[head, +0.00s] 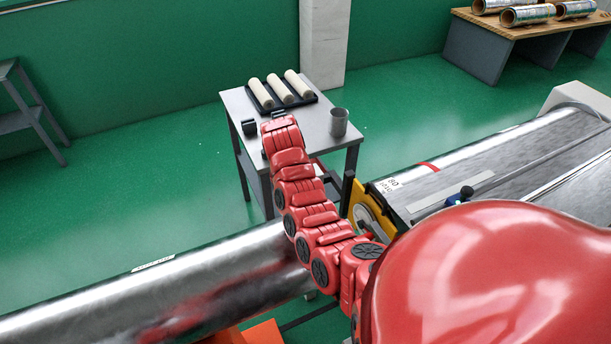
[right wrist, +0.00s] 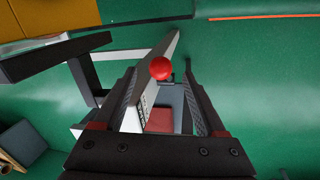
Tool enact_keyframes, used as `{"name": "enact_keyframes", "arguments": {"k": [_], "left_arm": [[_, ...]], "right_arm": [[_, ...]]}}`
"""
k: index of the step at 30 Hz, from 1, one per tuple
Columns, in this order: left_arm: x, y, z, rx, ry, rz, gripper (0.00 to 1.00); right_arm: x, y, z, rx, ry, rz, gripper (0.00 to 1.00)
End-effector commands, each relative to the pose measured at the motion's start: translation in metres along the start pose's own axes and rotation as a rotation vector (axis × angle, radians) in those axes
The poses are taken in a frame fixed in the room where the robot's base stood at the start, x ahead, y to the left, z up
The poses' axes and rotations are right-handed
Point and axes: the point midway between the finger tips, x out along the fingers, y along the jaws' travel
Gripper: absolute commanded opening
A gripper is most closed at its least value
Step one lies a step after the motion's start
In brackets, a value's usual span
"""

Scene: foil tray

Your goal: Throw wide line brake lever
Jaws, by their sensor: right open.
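In the right wrist view a round red knob (right wrist: 160,68) shows between the fingertips of my right gripper (right wrist: 161,75). It looks like the knob of the brake lever; its stem is mostly hidden. The fingers are open, with a gap on each side of the knob; I cannot tell how far ahead of them it lies. In the head view the red knob and my right gripper do not show.
A grey table (head: 317,120) holds pale rolls on a black tray (head: 283,94) and a grey cup (head: 339,122). A shiny roller (head: 190,287) crosses lower left. The machine (head: 460,180) has a yellow end plate (head: 366,207). Behind the knob runs a pale bar (right wrist: 174,44).

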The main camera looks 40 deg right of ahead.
Motion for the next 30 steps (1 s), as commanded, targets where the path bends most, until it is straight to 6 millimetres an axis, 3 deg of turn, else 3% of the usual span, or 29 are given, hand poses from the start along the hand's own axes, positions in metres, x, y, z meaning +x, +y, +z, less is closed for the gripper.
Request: {"name": "enact_keyframes", "arguments": {"k": [4, 12, 19, 29, 30], "left_arm": [[0.015, -0.001, -0.003, 0.0, 0.001, 0.0, 0.5], [0.024, -0.001, -0.004, 0.0, 0.0, 0.0, 0.5], [0.027, -0.001, -0.004, 0.0, 0.0, 0.0, 0.5], [0.027, -0.001, -0.005, 0.0, 0.0, 0.0, 0.5], [0.027, -0.001, -0.004, 0.0, 0.0, 0.0, 0.5]], "right_arm": [[0.033, 0.0, 0.003, -0.004, -0.009, 0.0, 0.73], [0.071, 0.001, 0.0, -0.004, -0.004, 0.003, 0.73], [0.085, 0.0, 0.0, -0.002, -0.002, 0.0, 0.73], [0.087, 0.0, -0.001, 0.0, 0.001, -0.001, 0.73], [0.087, 0.0, -0.001, 0.0, 0.001, -0.001, 0.66]]}}
